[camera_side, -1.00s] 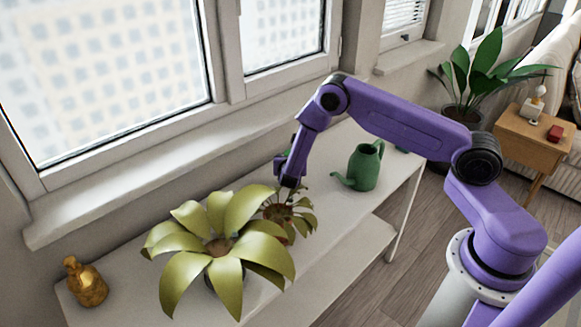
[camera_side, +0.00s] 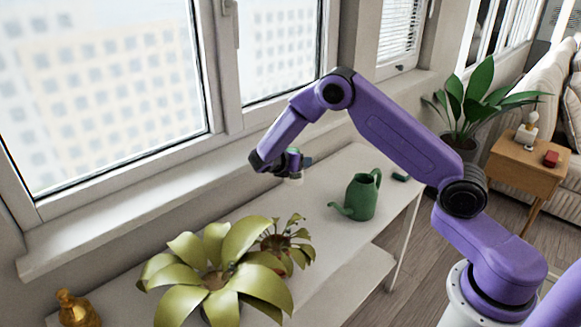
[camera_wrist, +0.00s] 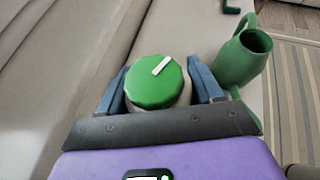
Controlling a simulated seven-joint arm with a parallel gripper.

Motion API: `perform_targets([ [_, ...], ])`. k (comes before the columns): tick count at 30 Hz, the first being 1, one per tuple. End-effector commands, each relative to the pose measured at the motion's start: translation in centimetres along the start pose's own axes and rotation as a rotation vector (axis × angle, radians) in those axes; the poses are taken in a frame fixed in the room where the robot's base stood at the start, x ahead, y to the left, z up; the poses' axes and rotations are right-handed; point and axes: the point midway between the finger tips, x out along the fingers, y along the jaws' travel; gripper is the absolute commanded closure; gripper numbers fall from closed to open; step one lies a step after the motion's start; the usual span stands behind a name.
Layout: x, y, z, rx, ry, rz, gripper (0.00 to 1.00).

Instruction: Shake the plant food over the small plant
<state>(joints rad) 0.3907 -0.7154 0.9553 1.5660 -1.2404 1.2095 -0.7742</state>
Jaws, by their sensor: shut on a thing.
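My gripper (camera_side: 291,160) is raised above the shelf, behind and above the small plant (camera_side: 280,241). It is shut on the plant food (camera_wrist: 155,84), a container with a round green lid and a white mark on the lid. In the wrist view the blue fingers sit on both sides of it. In the side view only a small pale part of the container shows under the gripper, so its exact tilt is hard to tell. The small plant has brownish-green leaves and is partly hidden by a larger yellow-green plant (camera_side: 238,240).
A green watering can (camera_side: 361,197) stands on the white shelf (camera_side: 325,240) right of the plants. A small dark green item (camera_side: 400,178) lies at the shelf's right end. A golden bottle (camera_side: 75,310) stands at the left end. The window wall runs behind.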

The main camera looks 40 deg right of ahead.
Motion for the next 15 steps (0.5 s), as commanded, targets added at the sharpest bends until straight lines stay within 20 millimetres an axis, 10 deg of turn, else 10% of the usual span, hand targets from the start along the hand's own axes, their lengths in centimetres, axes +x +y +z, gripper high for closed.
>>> perform_targets([
  [15, -11.4, -5.8, -2.1, 0.269, 0.304, -0.712, 0.70],
])
